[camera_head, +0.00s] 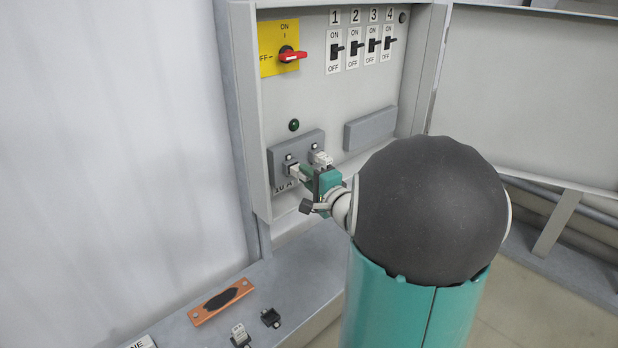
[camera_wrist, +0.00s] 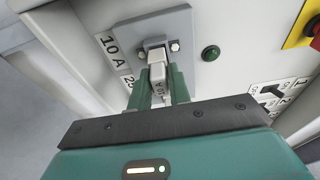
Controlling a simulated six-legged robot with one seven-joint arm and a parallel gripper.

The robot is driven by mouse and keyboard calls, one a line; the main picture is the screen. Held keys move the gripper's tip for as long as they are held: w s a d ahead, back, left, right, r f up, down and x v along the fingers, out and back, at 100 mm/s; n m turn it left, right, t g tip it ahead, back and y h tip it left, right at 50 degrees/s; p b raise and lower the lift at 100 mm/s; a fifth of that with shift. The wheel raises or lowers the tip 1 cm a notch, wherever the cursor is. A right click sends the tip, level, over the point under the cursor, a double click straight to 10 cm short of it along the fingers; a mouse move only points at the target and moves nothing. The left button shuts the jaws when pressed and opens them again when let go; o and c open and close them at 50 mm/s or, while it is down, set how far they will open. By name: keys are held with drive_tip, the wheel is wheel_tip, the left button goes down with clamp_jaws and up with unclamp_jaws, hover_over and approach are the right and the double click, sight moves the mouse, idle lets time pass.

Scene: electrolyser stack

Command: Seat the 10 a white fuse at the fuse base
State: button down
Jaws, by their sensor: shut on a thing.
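My gripper (camera_head: 308,177) is shut on a white fuse (camera_head: 294,169). In the head view, the fuse base (camera_head: 311,139) is on the cabinet's back panel. A white piece (camera_head: 321,158) shows at its right holder.
A green lamp (camera_head: 294,125) is above the base, and a blank grey plate (camera_head: 370,129) is to its right. A red switch handle (camera_head: 292,56) and several numbered breakers (camera_head: 354,48) are higher. An orange-brown bar (camera_head: 221,301), a white part (camera_head: 240,334) and a black part (camera_head: 270,318) lie on the ledge below.

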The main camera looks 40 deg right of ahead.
drive_tip(key=shift+w, duration=0.95)
drive_tip(key=c, duration=1.2)
unclamp_jaws()
drive_tip(key=shift+s, duration=0.1)
drive_tip(key=s+a, duration=0.1)
drive_tip(key=s, duration=1.2)
drive_tip(key=shift+s+a, duration=0.3)
drive_tip(key=shift+a, duration=0.1)
drive_tip(key=shift+a, duration=0.1)
